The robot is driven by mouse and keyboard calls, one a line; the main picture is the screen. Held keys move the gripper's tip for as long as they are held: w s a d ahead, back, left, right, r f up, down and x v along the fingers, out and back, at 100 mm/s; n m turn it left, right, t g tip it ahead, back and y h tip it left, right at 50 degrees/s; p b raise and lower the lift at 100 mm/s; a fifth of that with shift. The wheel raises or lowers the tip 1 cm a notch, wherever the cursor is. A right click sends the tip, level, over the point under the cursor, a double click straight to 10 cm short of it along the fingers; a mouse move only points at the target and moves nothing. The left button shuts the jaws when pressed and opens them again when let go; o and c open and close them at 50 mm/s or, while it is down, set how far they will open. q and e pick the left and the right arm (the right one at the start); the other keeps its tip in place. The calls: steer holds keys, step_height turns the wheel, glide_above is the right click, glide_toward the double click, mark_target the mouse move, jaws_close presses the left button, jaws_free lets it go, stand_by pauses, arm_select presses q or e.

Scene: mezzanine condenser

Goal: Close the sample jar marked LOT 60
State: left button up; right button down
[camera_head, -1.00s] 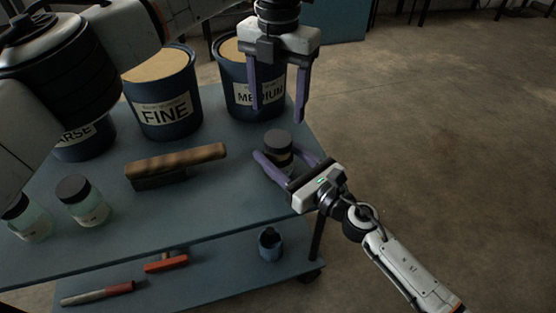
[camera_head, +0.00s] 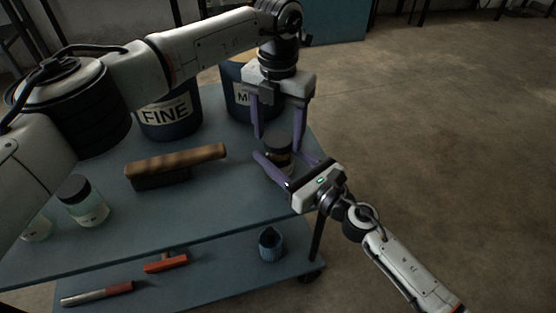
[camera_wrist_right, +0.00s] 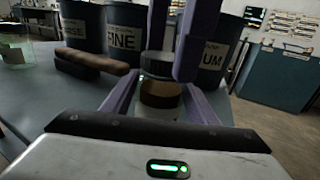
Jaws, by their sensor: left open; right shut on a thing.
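A small glass jar (camera_head: 284,167) with a dark lid (camera_head: 278,140) and brown contents stands at the right end of the blue cart's top. My right gripper (camera_head: 280,166) is shut on this jar from the front right. The jar also shows between the fingers in the right wrist view (camera_wrist_right: 160,97), with its dark lid (camera_wrist_right: 157,64) on top; its lot mark is not readable. My left gripper (camera_head: 279,133) points down from above, open, with its fingertips on either side of the lid. I cannot tell whether they touch it.
Two other lidded jars (camera_head: 83,200) (camera_head: 37,228) stand at the left. A wooden-handled brush (camera_head: 176,163) lies mid-cart. Drums marked FINE (camera_head: 168,112) and MEDIUM (camera_head: 237,92) stand behind.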

arm_select(q)
steer(key=shift+f, duration=0.1)
steer(key=c, duration=1.1)
steer(key=shift+c, duration=0.2)
steer(key=o, duration=1.2)
steer(key=shift+o, duration=0.2)
step_height(320, 180, up, 12)
